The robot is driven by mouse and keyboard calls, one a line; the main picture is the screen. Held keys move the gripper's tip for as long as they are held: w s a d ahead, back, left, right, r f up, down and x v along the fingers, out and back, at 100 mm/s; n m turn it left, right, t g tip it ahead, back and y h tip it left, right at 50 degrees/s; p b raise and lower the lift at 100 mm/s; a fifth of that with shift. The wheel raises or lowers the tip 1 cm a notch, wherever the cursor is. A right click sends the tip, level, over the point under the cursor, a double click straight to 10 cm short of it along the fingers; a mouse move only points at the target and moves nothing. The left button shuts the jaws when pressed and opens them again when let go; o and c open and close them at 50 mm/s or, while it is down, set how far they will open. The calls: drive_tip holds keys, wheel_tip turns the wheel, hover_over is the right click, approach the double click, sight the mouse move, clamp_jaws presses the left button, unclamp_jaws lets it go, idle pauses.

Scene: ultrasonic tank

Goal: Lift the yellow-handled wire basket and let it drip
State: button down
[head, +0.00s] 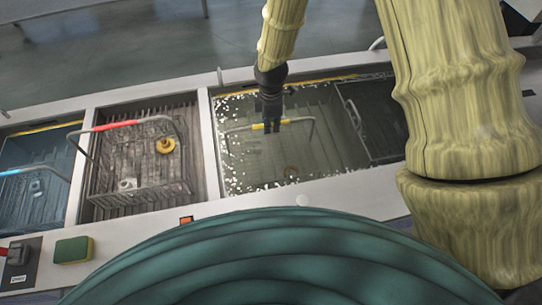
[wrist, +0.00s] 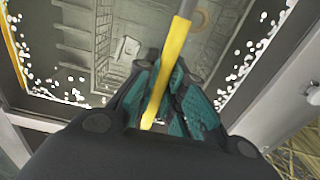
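The yellow-handled wire basket sits in the bubbly, liquid-filled tank (head: 330,184). Its grey handle rises above the liquid with a yellow grip (head: 258,126) in the middle. In the wrist view the yellow grip (wrist: 171,55) runs between my fingers, and the basket's wires (wrist: 85,40) look submerged, with a pale part (wrist: 127,48) inside. My gripper (head: 271,118) points down over the handle. In the wrist view its teal-padded fingers (wrist: 168,92) close against both sides of the grip. The basket's lower part is blurred by the liquid.
Left of the tank is a bay with a red-handled basket (head: 118,125) holding a yellow ring and a pale part. Farther left is a blue-handled basket (head: 20,172). A dark rack (head: 375,125) stands to the right. A sponge (head: 73,250) lies on the front ledge.

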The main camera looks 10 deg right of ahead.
drive_tip(key=shift+r, duration=0.1)
idle(0.3)
drive_tip(key=shift+w+r, duration=0.15)
drive_tip(key=shift+r, duration=0.3)
wheel_tip(320, 180, up, 21)
drive_tip(key=b, duration=0.1)
drive_tip(key=shift+f, duration=0.15)
idle(0.8)
idle(5.2)
